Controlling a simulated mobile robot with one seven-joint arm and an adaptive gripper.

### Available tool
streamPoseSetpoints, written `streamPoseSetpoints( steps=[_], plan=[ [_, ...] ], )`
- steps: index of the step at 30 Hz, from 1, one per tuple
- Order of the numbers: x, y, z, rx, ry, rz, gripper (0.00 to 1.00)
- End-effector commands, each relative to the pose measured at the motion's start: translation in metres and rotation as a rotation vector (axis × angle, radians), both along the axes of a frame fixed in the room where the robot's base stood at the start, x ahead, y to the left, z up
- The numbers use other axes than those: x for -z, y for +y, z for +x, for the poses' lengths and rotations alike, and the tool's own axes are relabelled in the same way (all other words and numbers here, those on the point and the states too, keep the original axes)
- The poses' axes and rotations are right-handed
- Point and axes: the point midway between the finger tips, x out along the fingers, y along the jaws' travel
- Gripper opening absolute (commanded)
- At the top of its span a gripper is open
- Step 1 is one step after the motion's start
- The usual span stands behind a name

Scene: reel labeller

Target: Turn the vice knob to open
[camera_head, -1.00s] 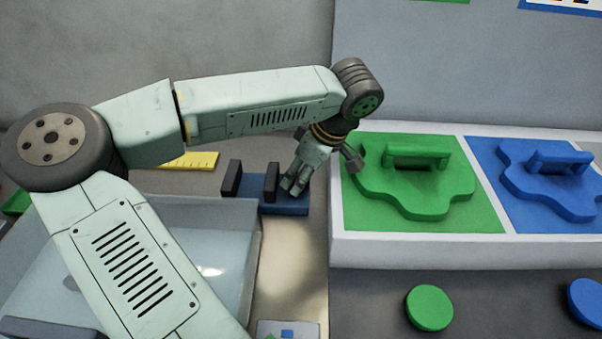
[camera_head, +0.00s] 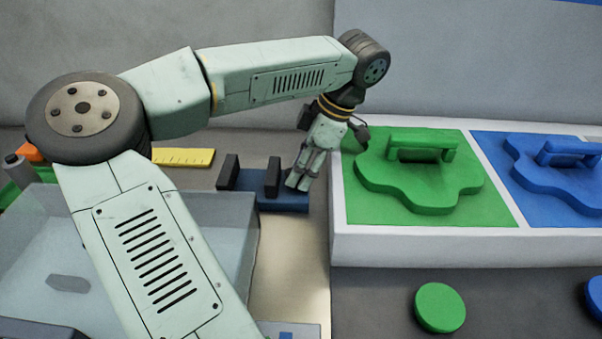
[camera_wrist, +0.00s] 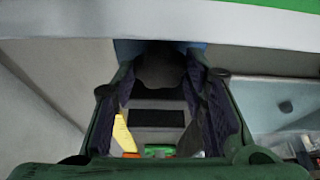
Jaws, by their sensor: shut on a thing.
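The vice has a blue base (camera_head: 284,203) and two upright black jaws (camera_head: 273,177) with a gap between them. It stands on the bench left of the white panel. My gripper (camera_head: 298,182) points down at the right end of the vice, its fingers close together. In the wrist view a dark rounded piece, seemingly the vice knob (camera_wrist: 160,66), sits between the fingers, and my gripper is shut on it. In the head view the gripper hides the knob. A black vice jaw (camera_wrist: 157,118) shows beyond it in the wrist view.
A white raised panel (camera_head: 400,247) with a green handled piece (camera_head: 420,185) and a blue one (camera_head: 560,180) stands close on the right. A clear bin (camera_head: 215,215) is at front left. A yellow ruler (camera_head: 185,157) lies behind.

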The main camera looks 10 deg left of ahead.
Motion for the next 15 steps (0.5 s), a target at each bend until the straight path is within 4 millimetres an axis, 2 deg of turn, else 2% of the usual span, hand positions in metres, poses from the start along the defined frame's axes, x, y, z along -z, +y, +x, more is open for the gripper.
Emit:
streamPoseSetpoints(
  steps=[15],
  plan=[
    [-0.0007, 0.0019, 0.0038, -0.474, 0.001, -0.001, 0.12]
  ],
)
